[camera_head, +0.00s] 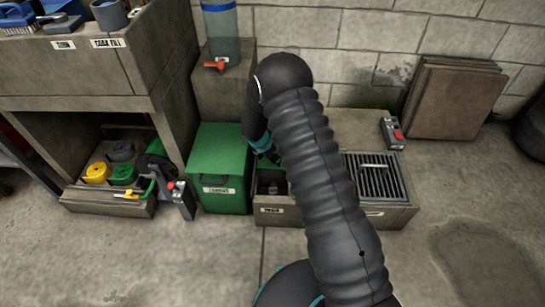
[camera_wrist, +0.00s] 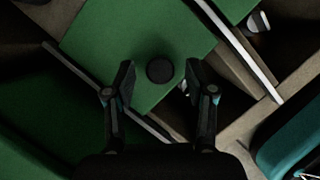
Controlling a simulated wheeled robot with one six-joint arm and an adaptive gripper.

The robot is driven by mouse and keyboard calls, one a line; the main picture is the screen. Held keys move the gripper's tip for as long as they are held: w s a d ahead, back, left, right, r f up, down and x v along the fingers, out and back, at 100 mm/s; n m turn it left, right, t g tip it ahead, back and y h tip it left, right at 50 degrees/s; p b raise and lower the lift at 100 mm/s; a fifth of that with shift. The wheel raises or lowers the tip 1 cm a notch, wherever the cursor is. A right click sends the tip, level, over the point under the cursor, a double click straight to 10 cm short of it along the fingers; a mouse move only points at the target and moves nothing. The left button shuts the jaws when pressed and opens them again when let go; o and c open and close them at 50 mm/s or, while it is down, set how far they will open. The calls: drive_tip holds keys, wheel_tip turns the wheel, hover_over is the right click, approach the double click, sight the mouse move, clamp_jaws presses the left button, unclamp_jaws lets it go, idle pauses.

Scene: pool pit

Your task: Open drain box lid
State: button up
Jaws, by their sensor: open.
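In the wrist view a flat green lid (camera_wrist: 110,35) with a round black knob (camera_wrist: 160,70) lies below my gripper. My gripper (camera_wrist: 157,82) is open, with one finger on each side of the knob; I cannot tell whether either touches it. In the head view my gripper (camera_head: 262,150) is over the low concrete box (camera_head: 285,217), mostly hidden by my arm. The box has a dark open compartment (camera_head: 270,182) at its left. My arm covers the middle of the box and most of the lid there.
A green bin (camera_head: 220,165) stands just left of the concrete box. A metal grate (camera_head: 375,178) covers its right part, and a small grey control box with a red button (camera_head: 393,133) sits behind. A clear cylinder (camera_head: 222,35) stands behind. The floor in front is clear.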

drive_tip(key=shift+r, duration=0.15)
drive_tip(key=v, duration=1.1)
drive_tip(key=shift+r, duration=0.35)
drive_tip(key=shift+s+a, duration=0.1)
drive_tip(key=shift+s, duration=0.05)
